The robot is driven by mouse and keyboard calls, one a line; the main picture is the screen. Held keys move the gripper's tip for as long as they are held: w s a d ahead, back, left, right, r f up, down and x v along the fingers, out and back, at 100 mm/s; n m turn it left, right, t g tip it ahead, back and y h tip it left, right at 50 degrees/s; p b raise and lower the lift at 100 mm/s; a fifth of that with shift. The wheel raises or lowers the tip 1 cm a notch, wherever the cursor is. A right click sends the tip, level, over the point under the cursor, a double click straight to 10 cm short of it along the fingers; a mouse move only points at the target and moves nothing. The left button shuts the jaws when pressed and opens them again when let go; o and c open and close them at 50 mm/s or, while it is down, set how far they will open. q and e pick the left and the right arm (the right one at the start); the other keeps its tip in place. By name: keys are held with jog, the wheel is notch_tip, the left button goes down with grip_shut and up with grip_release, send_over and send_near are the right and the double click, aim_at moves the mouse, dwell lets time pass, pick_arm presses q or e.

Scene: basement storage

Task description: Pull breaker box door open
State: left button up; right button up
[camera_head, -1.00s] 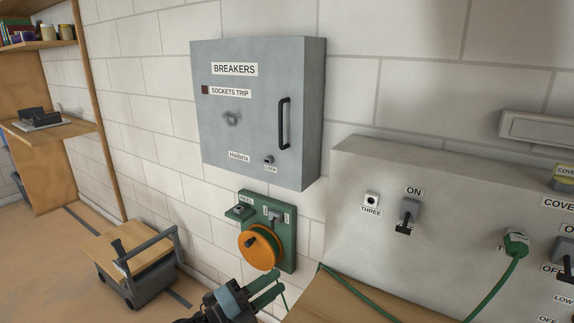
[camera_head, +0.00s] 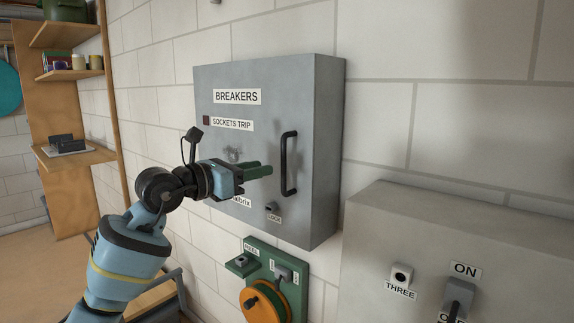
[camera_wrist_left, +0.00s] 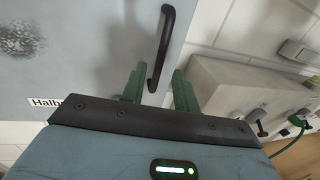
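The grey breaker box (camera_head: 225,85) hangs on the wall with its door closed. A black vertical bar handle (camera_head: 289,163) sits near the door's right edge; it also shows in the left wrist view (camera_wrist_left: 161,50). My left gripper (camera_head: 268,171) is in front of the door, just left of the handle in the head view. In the left wrist view its two green fingers (camera_wrist_left: 157,90) are apart, with the handle's lower part between or just beyond them. I cannot tell whether they touch it. The lock (camera_head: 271,207) is below the handle. My right gripper is not in view.
Below the box is a green panel with an orange reel (camera_head: 262,303). A grey switch cabinet (camera_head: 440,225) stands out at the lower right. Wooden shelves (camera_head: 68,160) are at the left. The wall right of the box is bare.

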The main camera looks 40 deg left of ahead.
aim_at(282, 164)
pick_arm(q)
jog(key=p+x, duration=0.1)
jog(key=x, duration=0.5)
jog(key=shift+r, duration=0.1)
jog(key=shift+x, duration=0.9)
grip_shut()
